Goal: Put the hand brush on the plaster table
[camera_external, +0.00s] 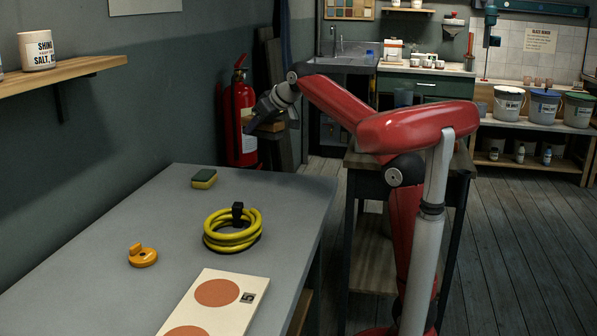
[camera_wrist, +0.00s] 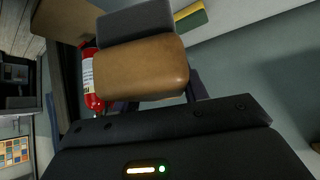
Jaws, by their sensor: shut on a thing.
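The hand brush, a tan wooden block (camera_wrist: 140,70) with a dark grey part along one side (camera_wrist: 135,20), fills the upper middle of the wrist view. My gripper (camera_external: 268,104) is shut on it. In the outside view the brush shows only as a small brown piece (camera_external: 268,125) under the gripper, partly hidden. The gripper is in the air beyond the far end of the long grey-topped table (camera_external: 160,225), presumably the plaster table.
On the grey table are a green-and-yellow sponge (camera_external: 204,179), a coiled yellow hose (camera_external: 232,232), an orange tool (camera_external: 142,256) and a board with terracotta discs (camera_external: 228,289). A red fire extinguisher (camera_external: 240,125) stands behind the gripper. The table's left part is clear.

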